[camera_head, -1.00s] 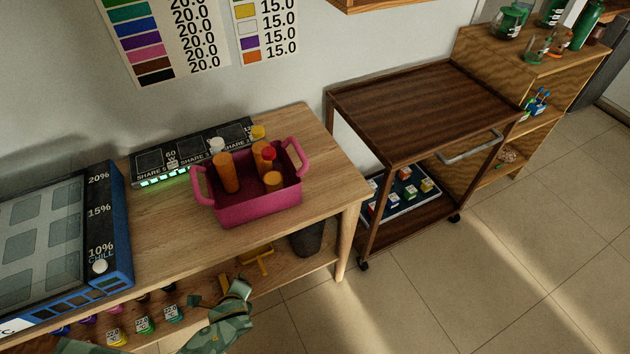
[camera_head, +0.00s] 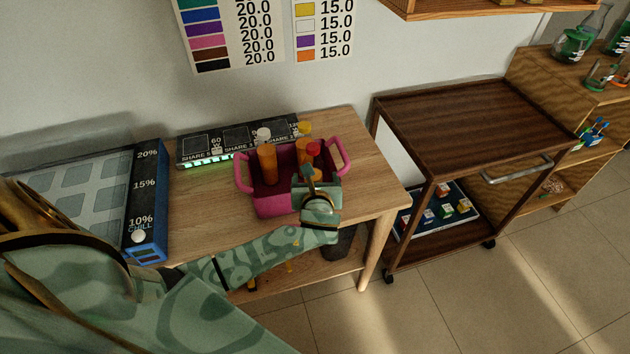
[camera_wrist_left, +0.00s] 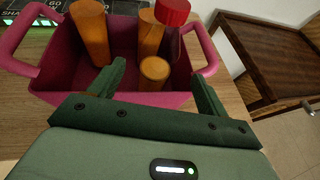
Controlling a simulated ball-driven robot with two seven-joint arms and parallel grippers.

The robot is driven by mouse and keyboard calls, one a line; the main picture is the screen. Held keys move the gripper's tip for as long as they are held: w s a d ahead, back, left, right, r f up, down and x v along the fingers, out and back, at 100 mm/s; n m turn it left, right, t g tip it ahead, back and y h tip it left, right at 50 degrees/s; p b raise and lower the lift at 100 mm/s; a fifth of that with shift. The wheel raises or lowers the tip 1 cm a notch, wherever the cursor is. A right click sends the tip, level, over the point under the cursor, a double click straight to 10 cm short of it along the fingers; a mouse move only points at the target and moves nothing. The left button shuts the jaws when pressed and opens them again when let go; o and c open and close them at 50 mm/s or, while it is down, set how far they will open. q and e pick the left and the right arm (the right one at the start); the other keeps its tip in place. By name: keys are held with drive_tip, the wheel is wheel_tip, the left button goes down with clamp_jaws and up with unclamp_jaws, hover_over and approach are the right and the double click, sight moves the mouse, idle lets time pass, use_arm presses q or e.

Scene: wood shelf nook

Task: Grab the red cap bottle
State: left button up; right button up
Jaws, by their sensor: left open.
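The red cap bottle (camera_head: 313,149) stands in a pink two-handled basket (camera_head: 262,207) on the wooden table. Its red cap also shows in the left wrist view (camera_wrist_left: 173,12), with a short orange cylinder in front of and below it. My left gripper (camera_head: 312,182) is over the near right part of the basket and partly hides its contents. In the left wrist view its two green fingers (camera_wrist_left: 160,78) are apart, pointing into the basket on either side of the orange cylinder. Nothing is visibly held. My right gripper is out of view.
A dark wooden cart (camera_head: 470,115) stands right of the table (camera_head: 375,185).

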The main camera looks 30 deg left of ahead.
sight(313, 166)
use_arm(q)
drive_tip(key=x, duration=0.2)
drive_tip(key=b+x, duration=0.1)
drive_tip(key=x, duration=0.1)
drive_tip(key=r+x, duration=0.1)
drive_tip(key=x, duration=0.1)
drive_tip(key=shift+w+a+b, duration=0.15)
drive_tip(key=shift+a+b, duration=0.1)
drive_tip(key=shift+b, duration=0.05)
drive_tip(key=shift+c, duration=0.6)
clamp_jaws()
